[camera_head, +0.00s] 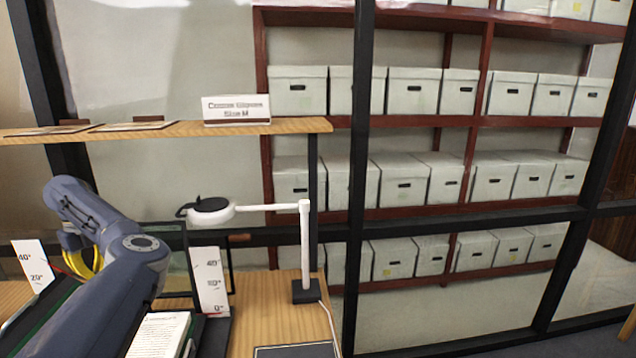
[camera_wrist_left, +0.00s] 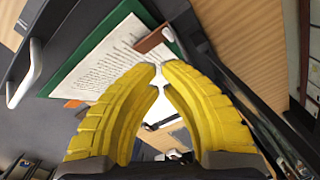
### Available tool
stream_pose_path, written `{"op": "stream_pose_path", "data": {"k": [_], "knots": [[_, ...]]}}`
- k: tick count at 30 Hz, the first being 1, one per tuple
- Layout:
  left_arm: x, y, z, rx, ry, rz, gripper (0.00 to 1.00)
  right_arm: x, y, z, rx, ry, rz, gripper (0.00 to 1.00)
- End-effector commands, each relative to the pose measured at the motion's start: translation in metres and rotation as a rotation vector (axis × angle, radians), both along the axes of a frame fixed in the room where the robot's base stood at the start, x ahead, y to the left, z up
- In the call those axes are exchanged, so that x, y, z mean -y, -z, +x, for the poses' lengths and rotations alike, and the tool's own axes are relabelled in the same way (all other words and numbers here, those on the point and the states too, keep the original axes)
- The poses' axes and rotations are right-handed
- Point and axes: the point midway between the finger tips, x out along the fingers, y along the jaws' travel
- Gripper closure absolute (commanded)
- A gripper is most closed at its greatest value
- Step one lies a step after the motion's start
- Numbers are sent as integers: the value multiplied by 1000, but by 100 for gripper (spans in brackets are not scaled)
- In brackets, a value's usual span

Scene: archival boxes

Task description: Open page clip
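In the left wrist view a printed page (camera_wrist_left: 98,62) lies on a green-edged board. A reddish-brown clip piece (camera_wrist_left: 154,39) with a small white part lies across the page's edge, just beyond my fingertips. My left gripper (camera_wrist_left: 160,68) has two yellow fingers with their tips close together and a narrow gap between them. Nothing shows held in the gap, and the tips look apart from the clip. In the head view my left arm reaches down from the left; its yellow fingers (camera_head: 85,262) are mostly hidden behind it. My right gripper is not in view.
A white lamp (camera_head: 208,212) on an arm stands on the wooden table (camera_head: 265,325). Angle-marked white plates (camera_head: 210,281) stand near my left arm. A printed booklet (camera_head: 158,335) lies at the front. Shelves of archival boxes (camera_head: 412,92) stand behind the dark frame.

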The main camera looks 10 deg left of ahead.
Motion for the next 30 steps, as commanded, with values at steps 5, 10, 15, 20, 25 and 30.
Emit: {"op": "stream_pose_path", "data": {"k": [5, 10, 15, 20, 25, 30], "knots": [[1, -18, -5, 2, -1, 0, 100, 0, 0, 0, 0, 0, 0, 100], [2, -35, -9, 2, -1, 0, 100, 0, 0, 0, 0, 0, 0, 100], [4, -51, -14, 2, 0, 0, 100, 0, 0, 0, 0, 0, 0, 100], [5, -64, -18, 3, -1, 0, 100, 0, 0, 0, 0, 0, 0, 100], [5, -70, -20, 1, 0, 0, 100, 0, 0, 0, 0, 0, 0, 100], [5, -71, -21, 1, 0, 0, 100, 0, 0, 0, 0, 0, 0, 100]]}}
